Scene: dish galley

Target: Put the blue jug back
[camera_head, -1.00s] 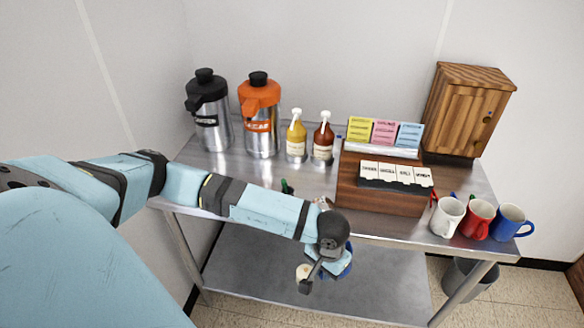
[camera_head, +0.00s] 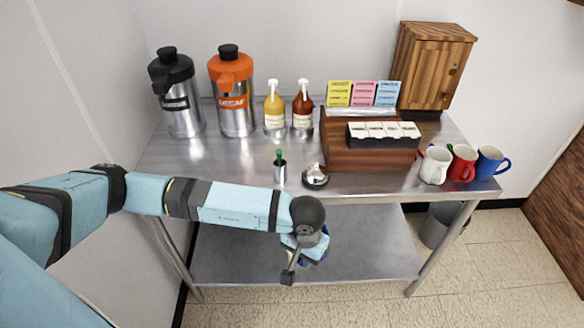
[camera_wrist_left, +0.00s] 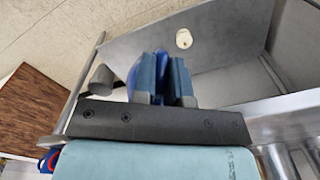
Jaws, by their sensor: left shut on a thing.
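The blue jug (camera_head: 325,249) shows only in part in the head view, behind my left gripper (camera_head: 304,250). They are in front of the table's front edge, over the lower shelf in the picture. In the left wrist view a blue edge of the jug (camera_wrist_left: 133,80) shows beside the two blue fingers of my left gripper (camera_wrist_left: 166,76). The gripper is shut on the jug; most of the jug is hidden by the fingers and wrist. My right gripper is not in view.
The steel table (camera_head: 225,160) carries black and orange dispensers, two pump bottles, a wooden organizer (camera_head: 340,155), a small cabinet and three mugs (camera_head: 463,163). A green-handled item in a metal cup (camera_head: 280,172) and a silver lidded piece (camera_head: 315,176) stand near the front edge. A pale round thing (camera_wrist_left: 184,38) shows in the left wrist view.

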